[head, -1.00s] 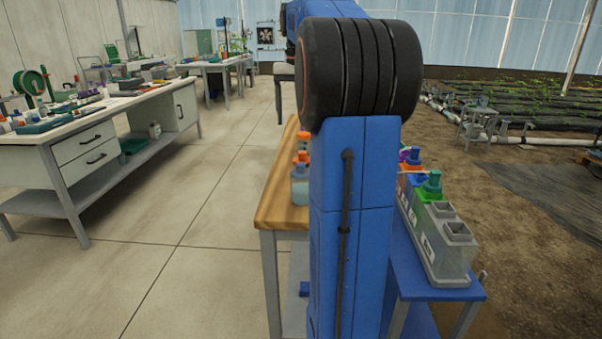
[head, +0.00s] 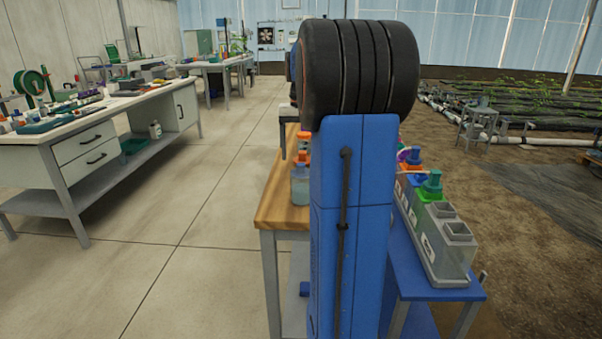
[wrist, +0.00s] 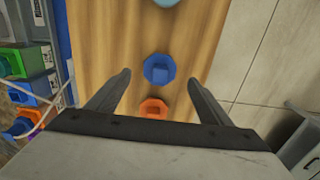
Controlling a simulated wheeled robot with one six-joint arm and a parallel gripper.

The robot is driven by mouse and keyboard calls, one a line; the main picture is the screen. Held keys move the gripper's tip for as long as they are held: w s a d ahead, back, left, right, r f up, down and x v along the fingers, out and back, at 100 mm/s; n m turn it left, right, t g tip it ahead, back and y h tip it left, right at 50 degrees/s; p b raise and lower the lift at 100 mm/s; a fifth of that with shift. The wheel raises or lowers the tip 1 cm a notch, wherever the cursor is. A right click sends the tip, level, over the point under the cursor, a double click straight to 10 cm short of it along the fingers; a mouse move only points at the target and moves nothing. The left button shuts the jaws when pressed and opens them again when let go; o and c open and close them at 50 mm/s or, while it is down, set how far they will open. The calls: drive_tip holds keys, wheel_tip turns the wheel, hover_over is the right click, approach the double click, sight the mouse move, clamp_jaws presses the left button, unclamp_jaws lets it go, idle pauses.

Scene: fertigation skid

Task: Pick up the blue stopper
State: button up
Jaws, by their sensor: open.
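The blue stopper (wrist: 159,69) shows in the wrist view as a blue octagonal cap with a raised block on top. It stands over the wooden table (wrist: 96,37). My gripper (wrist: 160,78) is open, with one finger on each side of the blue stopper in the picture. Nothing is between the fingers that I can see them touching, and the height gap is unclear. An orange stopper (wrist: 153,108) is just nearer my gripper's palm. In the head view my arm hides the blue stopper.
A light blue round thing (wrist: 167,2) lies at the wrist view's top edge. A grey rack (head: 447,252) with coloured stoppers stands on a blue table (head: 460,291) to the right. An orange-topped bottle (head: 300,188) stands on the wooden table. Floor is clear at left.

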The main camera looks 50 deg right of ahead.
drive_tip(key=shift+w+d+f, duration=0.1)
drive_tip(key=shift+f, duration=2.55)
drive_tip(key=c, duration=1.1)
drive_tip(key=shift+r, duration=0.15)
